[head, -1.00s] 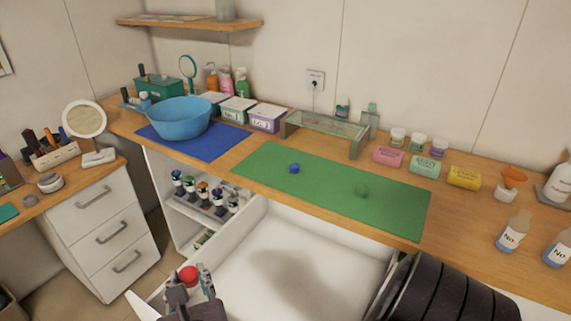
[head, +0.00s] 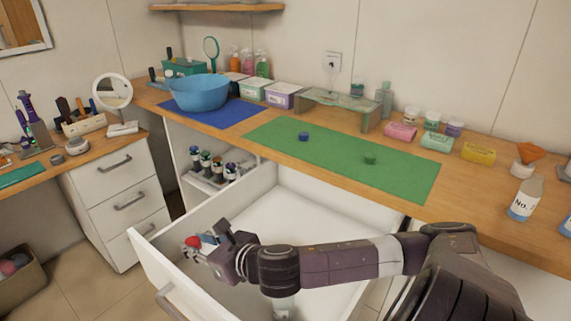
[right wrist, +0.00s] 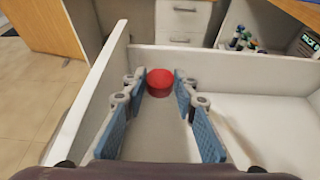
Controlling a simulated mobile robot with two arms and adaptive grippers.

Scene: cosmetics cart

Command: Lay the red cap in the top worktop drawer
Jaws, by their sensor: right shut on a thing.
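The red cap (head: 192,242) is between the fingertips of my right gripper (head: 204,240), which is shut on it. The right wrist view also shows the cap (right wrist: 160,82) between the blue finger pads. The top worktop drawer (head: 318,205) is pulled out, white inside, and its visible floor is bare. My right gripper reaches in from the right, over the drawer near its front panel. In the wrist view the cap shows against the drawer's inside; its exact height above the floor is hard to tell. My forearm hides part of the drawer. My left gripper is not in view.
A green mat (head: 400,178) with a blue cap (head: 303,137) and a green cap (head: 370,160) lies on the worktop behind the drawer. A blue bowl (head: 200,93) stands further left. Bottles (head: 207,165) fill an open shelf beside the drawer. A white drawer unit (head: 120,195) stands at left.

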